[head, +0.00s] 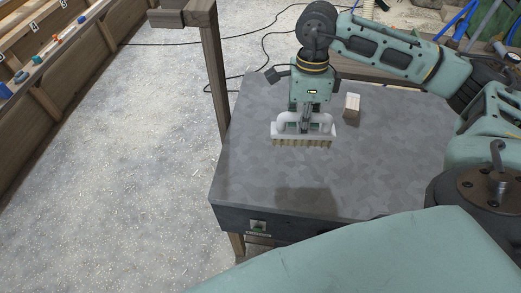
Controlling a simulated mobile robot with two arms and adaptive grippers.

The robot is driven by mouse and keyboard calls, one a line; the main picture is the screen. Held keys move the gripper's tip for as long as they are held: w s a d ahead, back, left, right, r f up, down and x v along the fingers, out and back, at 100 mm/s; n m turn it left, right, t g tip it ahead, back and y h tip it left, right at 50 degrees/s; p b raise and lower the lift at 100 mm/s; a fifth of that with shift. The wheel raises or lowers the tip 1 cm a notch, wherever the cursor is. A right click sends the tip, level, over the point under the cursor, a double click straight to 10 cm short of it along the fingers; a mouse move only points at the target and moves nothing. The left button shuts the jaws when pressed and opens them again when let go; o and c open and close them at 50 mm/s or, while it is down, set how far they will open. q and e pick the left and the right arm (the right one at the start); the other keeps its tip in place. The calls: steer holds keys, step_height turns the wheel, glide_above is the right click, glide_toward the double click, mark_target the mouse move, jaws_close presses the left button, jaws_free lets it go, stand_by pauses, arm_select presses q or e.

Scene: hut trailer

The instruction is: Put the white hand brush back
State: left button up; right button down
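The white hand brush (285,129) has a pale handle on top and tan bristles pointing down. My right gripper (306,124) is over its middle, with the fingers at the handle, and appears shut on it. The brush is over the grey tabletop (250,165), with a dark shadow below it toward the table's near edge, so it looks held above the surface. My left gripper is not in the head view.
A small wooden block (352,106) lies on the table right of the brush. A wooden post (214,70) stands at the table's left edge. Cables (240,38) lie on the speckled floor. A wooden bench with small items (55,38) is at far left. The table's front left is clear.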

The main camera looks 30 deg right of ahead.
steer(key=shift+w+d+m, duration=0.1)
steer(key=shift+d+m, duration=0.15)
steer(key=shift+m, duration=0.15)
steer(key=shift+w+a+f, duration=0.1)
steer(key=shift+w+a, duration=0.05)
steer(key=shift+w, duration=0.05)
steer(key=w+a+f+p, duration=0.1)
steer(key=w+a+f, duration=0.1)
steer(key=f, duration=0.1)
steer(key=w+a+f+p, duration=0.2)
steer(key=w+a+f, duration=0.1)
steer(key=w+a+f+p, duration=0.2)
steer(key=w+f, duration=0.1)
steer(key=f, duration=0.1)
steer(key=shift+w+a, duration=0.1)
steer(key=shift+a, duration=0.15)
steer(key=shift+f, duration=0.4)
